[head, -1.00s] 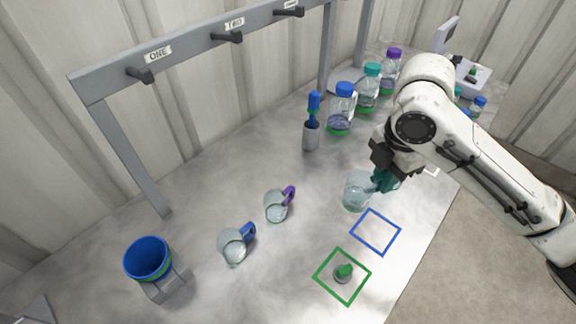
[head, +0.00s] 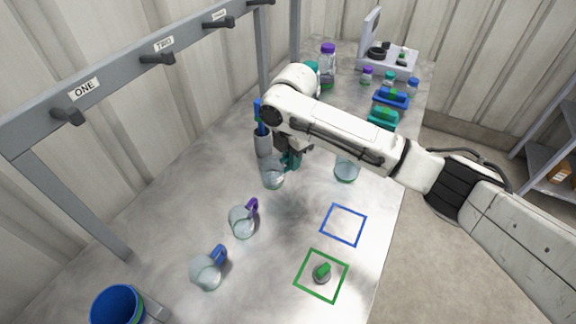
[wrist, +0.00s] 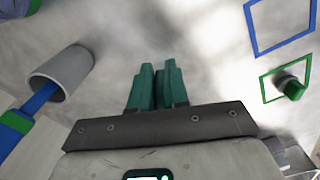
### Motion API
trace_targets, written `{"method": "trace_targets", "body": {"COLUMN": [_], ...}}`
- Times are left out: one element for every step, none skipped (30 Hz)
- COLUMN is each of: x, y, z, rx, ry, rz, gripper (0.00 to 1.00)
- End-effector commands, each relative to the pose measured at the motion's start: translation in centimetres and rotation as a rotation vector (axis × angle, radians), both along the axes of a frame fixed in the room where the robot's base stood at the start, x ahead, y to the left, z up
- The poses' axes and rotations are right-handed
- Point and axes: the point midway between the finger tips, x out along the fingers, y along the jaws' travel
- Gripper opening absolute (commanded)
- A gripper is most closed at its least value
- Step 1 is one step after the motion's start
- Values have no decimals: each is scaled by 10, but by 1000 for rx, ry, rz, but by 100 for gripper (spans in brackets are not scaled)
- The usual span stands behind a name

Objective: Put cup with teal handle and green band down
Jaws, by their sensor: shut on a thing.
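The clear glass cup with a green band near its base (head: 272,175) is at my gripper, toward the back of the table. My gripper (head: 289,163) points down at the cup's right side, with teal showing where they meet, so handle and fingers are hard to tell apart. In the wrist view the teal fingers (wrist: 155,68) are close together, and the cup cannot be made out there. The cup looks upright and at or just above the table; I cannot tell whether its base touches.
A purple-handled cup (head: 243,221) and a blue-handled cup (head: 208,270) stand in front on the left. Another glass vessel (head: 346,170) stands right. A grey holder (wrist: 62,72) with a blue-handled tool is close by. The blue square outline (head: 343,225) is empty; the green one (head: 321,275) holds a green-topped piece.

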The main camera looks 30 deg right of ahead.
Motion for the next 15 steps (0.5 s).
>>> {"method": "trace_targets", "body": {"x": [4,6,8,10,11,12,12,13,14,15,17,16,16,16,15], "y": [1,1,2,2,2,2,2,3,3,3,3,3,3,3,3], "z": [-5,-7,-10,-11,-12,-14,-14,-15,-17,-18,-20,-26,-30,-34,-39], "rx": [-1,-1,-1,-1,-1,-1,0,-1,-1,-1,-1,0,-1,0,0], "ry": [2,2,1,1,0,0,0,0,0,0,0,2,3,2,2], "rz": [1,0,1,1,1,1,1,1,1,0,0,-1,-1,-1,-1], "gripper": [0,0,0,0,0,0,0,0,0,0,0,0,0,0,0]}}
